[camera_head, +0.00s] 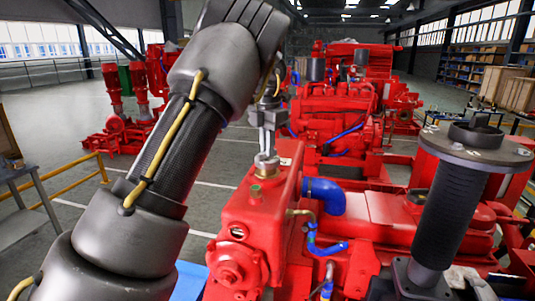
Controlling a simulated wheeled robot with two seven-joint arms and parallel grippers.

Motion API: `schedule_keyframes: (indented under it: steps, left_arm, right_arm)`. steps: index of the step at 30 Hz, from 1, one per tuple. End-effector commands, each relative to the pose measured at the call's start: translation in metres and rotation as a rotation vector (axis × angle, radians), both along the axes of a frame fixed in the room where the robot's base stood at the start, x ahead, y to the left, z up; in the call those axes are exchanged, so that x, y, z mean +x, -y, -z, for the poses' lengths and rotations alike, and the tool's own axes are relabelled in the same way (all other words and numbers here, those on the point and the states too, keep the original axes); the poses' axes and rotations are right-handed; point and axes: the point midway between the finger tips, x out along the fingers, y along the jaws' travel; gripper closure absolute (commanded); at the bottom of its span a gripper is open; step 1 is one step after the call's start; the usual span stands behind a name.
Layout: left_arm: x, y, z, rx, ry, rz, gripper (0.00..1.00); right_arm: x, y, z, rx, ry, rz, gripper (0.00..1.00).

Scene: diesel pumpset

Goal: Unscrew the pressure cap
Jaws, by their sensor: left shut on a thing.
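The red radiator tank (262,215) of the pumpset stands in the middle of the head view. The silvery pressure cap (266,166) is on top of it, near its far end. My left gripper (267,150) comes down from above with its narrow fingers pointing at the floor. Its fingers are shut on the cap, whose upper part they partly hide. Whether the cap is seated on its neck or lifted cannot be told. My right gripper is not in view.
A blue hose (325,194) leaves the tank's right side. More red engines (335,115) stand behind. A yellow railing (75,180) and a table (28,215) are at left.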

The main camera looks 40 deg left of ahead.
Motion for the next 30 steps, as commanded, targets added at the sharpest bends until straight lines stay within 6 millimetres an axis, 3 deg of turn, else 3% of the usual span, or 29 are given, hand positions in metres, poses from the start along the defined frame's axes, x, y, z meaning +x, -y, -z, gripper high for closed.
schedule_keyframes:
  steps: [5,17,25,30]
  left_arm:
    - [-0.0004,0.0001,0.0002,-0.001,0.000,-0.184,1.00]
    - [-0.0004,0.0000,0.0005,-0.001,-0.001,-0.265,1.00]
    - [-0.0004,0.0007,0.0005,-0.003,-0.001,-0.777,1.00]
    - [-0.0003,0.0002,0.0005,-0.002,-0.001,-0.894,1.00]
  right_arm:
    - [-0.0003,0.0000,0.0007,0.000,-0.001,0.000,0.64]
    - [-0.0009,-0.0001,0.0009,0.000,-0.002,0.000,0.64]
    - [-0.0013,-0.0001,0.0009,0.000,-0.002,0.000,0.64]
    - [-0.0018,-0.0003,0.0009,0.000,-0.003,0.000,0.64]
